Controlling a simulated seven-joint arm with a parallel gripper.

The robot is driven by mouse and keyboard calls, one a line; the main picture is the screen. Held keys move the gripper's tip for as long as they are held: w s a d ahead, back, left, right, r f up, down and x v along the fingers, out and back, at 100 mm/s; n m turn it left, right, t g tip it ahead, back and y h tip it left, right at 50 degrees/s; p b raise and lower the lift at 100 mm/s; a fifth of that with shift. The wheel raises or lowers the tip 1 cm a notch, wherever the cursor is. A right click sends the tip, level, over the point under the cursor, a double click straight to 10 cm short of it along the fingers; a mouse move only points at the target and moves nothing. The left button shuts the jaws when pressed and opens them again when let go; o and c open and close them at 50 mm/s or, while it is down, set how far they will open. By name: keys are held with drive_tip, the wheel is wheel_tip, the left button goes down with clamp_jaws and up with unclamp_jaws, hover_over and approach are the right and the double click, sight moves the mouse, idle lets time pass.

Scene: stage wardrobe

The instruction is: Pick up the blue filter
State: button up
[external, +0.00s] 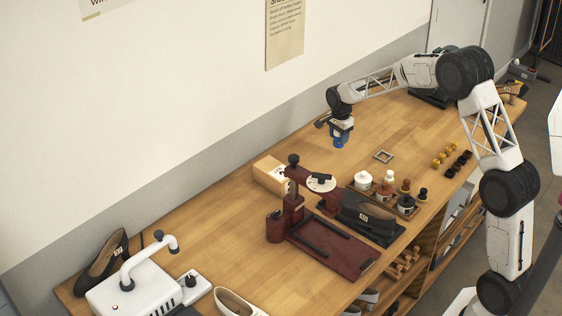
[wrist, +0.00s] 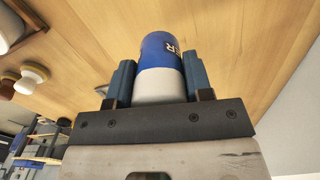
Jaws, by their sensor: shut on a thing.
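The blue filter (wrist: 160,50) is a blue and white cylinder with white lettering, seen in the wrist view between the two fingers. My gripper (wrist: 158,80) is shut on it, one finger on each side. In the external view my gripper (external: 341,132) is above the back part of the wooden table. The filter is small there and hard to tell apart from the blue fingers. Whether its lower end touches the table cannot be told.
Bottles and jars (external: 363,181) stand on a tray to the right. A small square frame (external: 383,157) lies near my gripper. The table (external: 240,205) is clear at left of centre.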

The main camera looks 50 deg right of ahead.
drive_tip(key=shift+s+a+r, duration=0.1)
drive_tip(key=shift+s+a, duration=0.1)
drive_tip(key=shift+s, duration=0.7)
drive_tip(key=shift+s+a+r, duration=0.1)
drive_tip(key=shift+s+a, duration=0.15)
drive_tip(key=shift+s, duration=0.6)
drive_tip(key=shift+s+a+r, duration=0.1)
drive_tip(key=shift+s+a, duration=0.1)
drive_tip(key=shift+s, duration=0.7)
drive_tip(key=shift+a, duration=0.1)
